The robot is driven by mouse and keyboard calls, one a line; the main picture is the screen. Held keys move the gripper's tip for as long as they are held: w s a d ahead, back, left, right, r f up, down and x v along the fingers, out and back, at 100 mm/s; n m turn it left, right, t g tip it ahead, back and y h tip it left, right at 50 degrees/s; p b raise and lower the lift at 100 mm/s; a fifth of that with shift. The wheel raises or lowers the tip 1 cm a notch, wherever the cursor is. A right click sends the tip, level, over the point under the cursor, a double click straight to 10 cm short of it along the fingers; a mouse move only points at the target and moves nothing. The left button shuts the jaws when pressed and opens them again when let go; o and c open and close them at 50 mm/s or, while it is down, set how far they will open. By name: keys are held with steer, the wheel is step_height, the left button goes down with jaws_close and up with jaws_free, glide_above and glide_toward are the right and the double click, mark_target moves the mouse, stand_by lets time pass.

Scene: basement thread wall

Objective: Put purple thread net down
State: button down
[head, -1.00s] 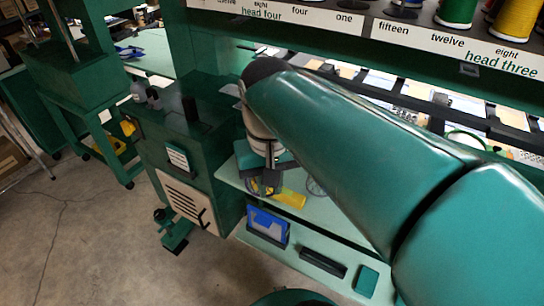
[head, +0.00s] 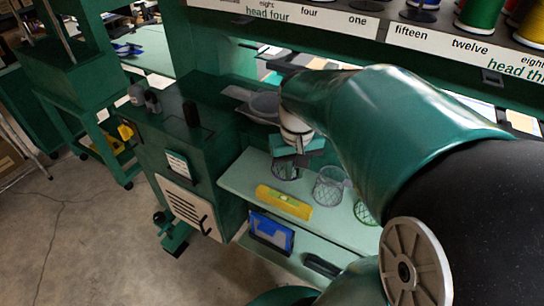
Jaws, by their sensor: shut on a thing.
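My gripper (head: 288,161) points down over the pale green shelf of the bench, at the end of my green arm. It is shut on a dark purple mesh net (head: 285,172), which shows just below the fingers. The fingers and wrist hide the net's upper part. I cannot tell whether its bottom touches the shelf (head: 240,180).
A greyish-pink mesh net (head: 331,187) stands right of the gripper, and a green one (head: 365,211) farther right. A yellow level (head: 284,202) lies in front. A blue bin (head: 270,231) is on the lower shelf. A green cabinet (head: 190,160) stands left.

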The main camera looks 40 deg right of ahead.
steer(key=shift+w+d+f, duration=0.3)
steer(key=shift+d+f, duration=0.2)
steer(key=shift+f, duration=0.2)
steer(key=shift+w+d+f, duration=0.1)
steer(key=shift+d+f, duration=0.35)
steer(key=shift+f, duration=0.05)
steer(key=shift+w+d+f, duration=0.1)
steer(key=shift+w+f, duration=0.05)
steer(key=shift+f, duration=1.5)
steer(key=c, duration=1.4)
jaws_free()
steer(key=shift+f, duration=0.15)
